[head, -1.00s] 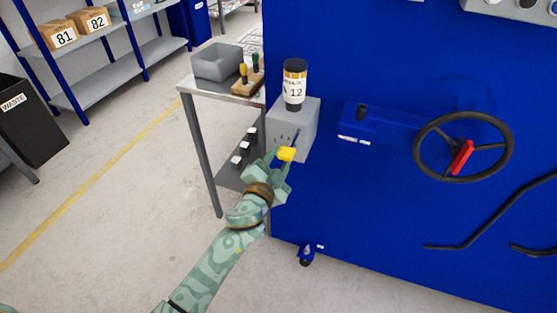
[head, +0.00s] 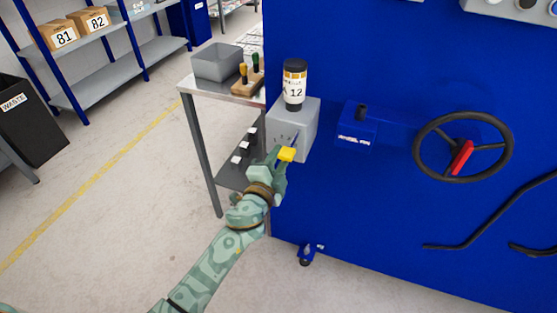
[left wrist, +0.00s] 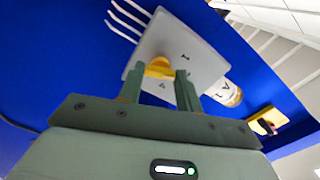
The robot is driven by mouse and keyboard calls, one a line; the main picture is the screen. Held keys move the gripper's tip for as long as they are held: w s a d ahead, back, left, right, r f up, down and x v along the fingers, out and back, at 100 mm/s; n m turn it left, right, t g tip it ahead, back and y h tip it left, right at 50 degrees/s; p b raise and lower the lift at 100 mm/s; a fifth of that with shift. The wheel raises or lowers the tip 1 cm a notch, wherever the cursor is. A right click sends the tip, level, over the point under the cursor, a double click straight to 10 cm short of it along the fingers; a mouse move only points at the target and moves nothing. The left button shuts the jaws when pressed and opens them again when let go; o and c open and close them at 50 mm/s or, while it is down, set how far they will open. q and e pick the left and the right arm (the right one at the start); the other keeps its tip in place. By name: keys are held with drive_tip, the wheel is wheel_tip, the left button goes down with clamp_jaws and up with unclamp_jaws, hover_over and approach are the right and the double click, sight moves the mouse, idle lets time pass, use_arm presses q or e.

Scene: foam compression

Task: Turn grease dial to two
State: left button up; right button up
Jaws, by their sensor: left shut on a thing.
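The grey grease unit (head: 309,118) is fixed to the blue machine's left side, with a black-capped bottle marked 12 (head: 294,86) on top. Its yellow dial (head: 286,154) is on the front face. My left gripper (head: 280,168) is shut on the dial. In the left wrist view the yellow dial (left wrist: 158,68) sits between the two green fingertips (left wrist: 159,78). Marks "1" and "4" show on the grey face; the gripper hides other marks, and I cannot tell the pointed number. My right gripper is not in view.
A metal side table (head: 187,88) with a grey bin (head: 217,62) stands close left of the grease unit. The blue machine panel (head: 370,200) carries a black handwheel (head: 418,150) at right. Open floor (head: 100,210) lies at left.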

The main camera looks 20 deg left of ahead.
use_arm(q)
drive_tip(key=shift+f, duration=0.1)
drive_tip(key=o, duration=1)
drive_tip(key=s, duration=1.1)
drive_tip(key=s+b, duration=0.1)
drive_tip(key=s, duration=0.4)
drive_tip(key=shift+s+a, duration=0.2)
drive_tip(key=shift+a, duration=0.05)
